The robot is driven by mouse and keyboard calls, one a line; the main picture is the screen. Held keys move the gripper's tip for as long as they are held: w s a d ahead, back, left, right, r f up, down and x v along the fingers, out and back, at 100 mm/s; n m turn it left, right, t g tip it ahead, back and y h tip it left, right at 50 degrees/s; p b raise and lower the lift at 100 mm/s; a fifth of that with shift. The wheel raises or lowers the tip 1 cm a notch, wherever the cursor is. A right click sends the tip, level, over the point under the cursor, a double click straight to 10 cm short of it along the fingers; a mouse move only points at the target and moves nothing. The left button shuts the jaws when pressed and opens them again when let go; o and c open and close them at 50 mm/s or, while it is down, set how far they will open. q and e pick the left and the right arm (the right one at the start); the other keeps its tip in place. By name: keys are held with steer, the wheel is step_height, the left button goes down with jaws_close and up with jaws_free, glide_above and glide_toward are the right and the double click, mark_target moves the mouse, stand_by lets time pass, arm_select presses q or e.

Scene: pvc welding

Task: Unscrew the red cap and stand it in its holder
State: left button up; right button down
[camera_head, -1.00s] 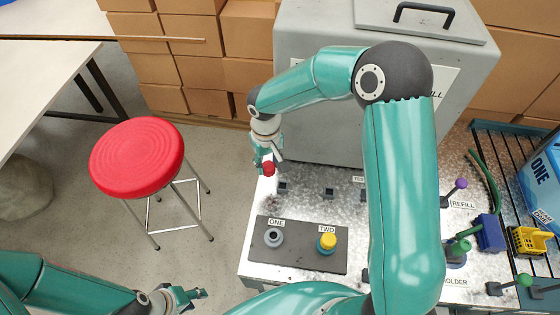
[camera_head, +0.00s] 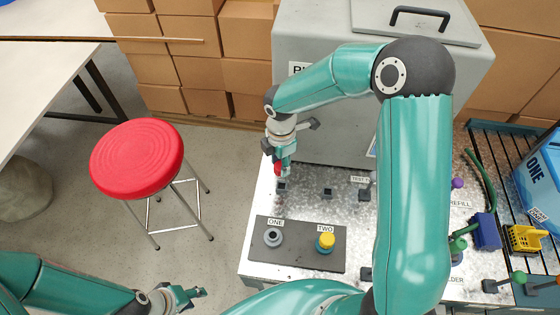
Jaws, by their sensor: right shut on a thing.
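My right gripper (camera_head: 282,168) points down and is shut on the red cap (camera_head: 278,167). It holds the cap just above and behind a small dark square socket (camera_head: 282,186) at the left of the metal bench. I cannot tell whether the cap touches it. Fitting ONE (camera_head: 273,237) on the dark plate is grey with no cap on it. Fitting TWO (camera_head: 326,241) beside it carries a yellow cap. My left gripper (camera_head: 191,296) is open and empty at the lower left, away from the bench. The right forearm hides part of the bench, including part of the HOLDER label.
A grey cabinet (camera_head: 330,110) stands behind the bench. A red stool (camera_head: 137,159) stands on the floor at left. A blue block (camera_head: 487,232) and yellow basket (camera_head: 524,238) are at right.

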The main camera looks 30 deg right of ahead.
steer(key=shift+s+d+n, duration=0.1)
steer(key=shift+n, duration=0.5)
steer(key=shift+f+b, duration=2.4)
steer(key=shift+f, duration=0.5)
steer(key=shift+f+b, duration=0.95)
steer(key=shift+f, duration=0.2)
steer(key=c, duration=0.6)
jaws_free()
steer(key=shift+r, duration=0.1)
step_height(320, 180, up, 12)
steer(key=shift+f, duration=0.1)
